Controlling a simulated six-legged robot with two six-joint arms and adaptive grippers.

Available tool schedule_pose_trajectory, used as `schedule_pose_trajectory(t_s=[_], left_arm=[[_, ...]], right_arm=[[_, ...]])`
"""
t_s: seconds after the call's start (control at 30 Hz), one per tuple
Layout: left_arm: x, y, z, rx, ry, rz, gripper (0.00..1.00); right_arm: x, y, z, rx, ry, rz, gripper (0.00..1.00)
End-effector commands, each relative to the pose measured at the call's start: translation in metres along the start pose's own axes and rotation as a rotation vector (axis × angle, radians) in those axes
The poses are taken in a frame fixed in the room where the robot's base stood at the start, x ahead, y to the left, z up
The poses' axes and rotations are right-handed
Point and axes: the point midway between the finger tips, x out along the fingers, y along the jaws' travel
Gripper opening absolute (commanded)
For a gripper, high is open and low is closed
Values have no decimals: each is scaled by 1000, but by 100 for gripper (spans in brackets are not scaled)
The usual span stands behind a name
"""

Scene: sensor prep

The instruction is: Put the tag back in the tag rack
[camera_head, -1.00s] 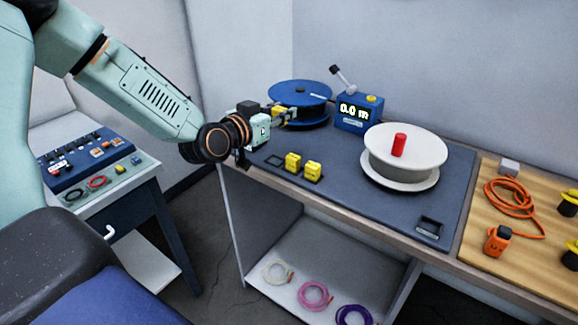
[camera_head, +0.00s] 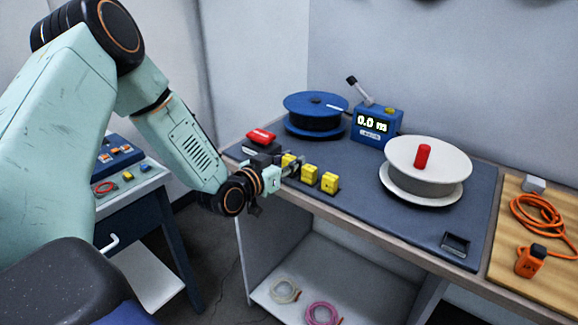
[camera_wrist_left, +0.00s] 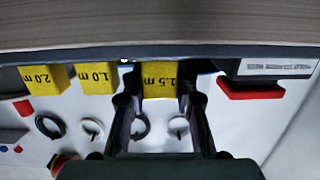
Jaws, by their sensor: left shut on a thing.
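My left gripper (camera_head: 291,168) is shut on a yellow tag (camera_head: 289,159) at the left end of the tag row. In the left wrist view that tag (camera_wrist_left: 160,82) reads "1.5 m" and sits between the two fingers. The tag rack (camera_head: 320,186) is a dark strip near the bench's front edge. It bears two more yellow tags, a middle one (camera_head: 309,173) and a right one (camera_head: 329,183). In the left wrist view they read "1.0 m" (camera_wrist_left: 97,77) and "2.0 m" (camera_wrist_left: 42,79). The gripper hides the held tag's lower end, so I cannot tell whether it is seated. My right gripper is not in view.
A dark box with a red top (camera_head: 261,136) stands just left of the held tag. Behind are a blue reel (camera_head: 316,104) and a blue meter (camera_head: 374,126) showing 0.0. A white reel (camera_head: 428,160) with a red knob stands to the right. The mat between is clear.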

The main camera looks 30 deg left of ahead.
Motion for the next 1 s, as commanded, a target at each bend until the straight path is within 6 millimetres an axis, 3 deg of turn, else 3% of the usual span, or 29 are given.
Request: schedule_pose_trajectory(t_s=[0.2,0.23,0.33,0.7,1.0], left_arm=[[1,-1,3,0,1,2,7],[1,-1,4,0,0,2,30],[1,-1,3,0,0,1,38],[-3,-2,3,-2,-1,-1,38],[-42,-3,2,-7,-2,-4,38]], right_arm=[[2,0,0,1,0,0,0],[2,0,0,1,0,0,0],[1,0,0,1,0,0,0],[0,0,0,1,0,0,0],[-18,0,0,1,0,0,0]])
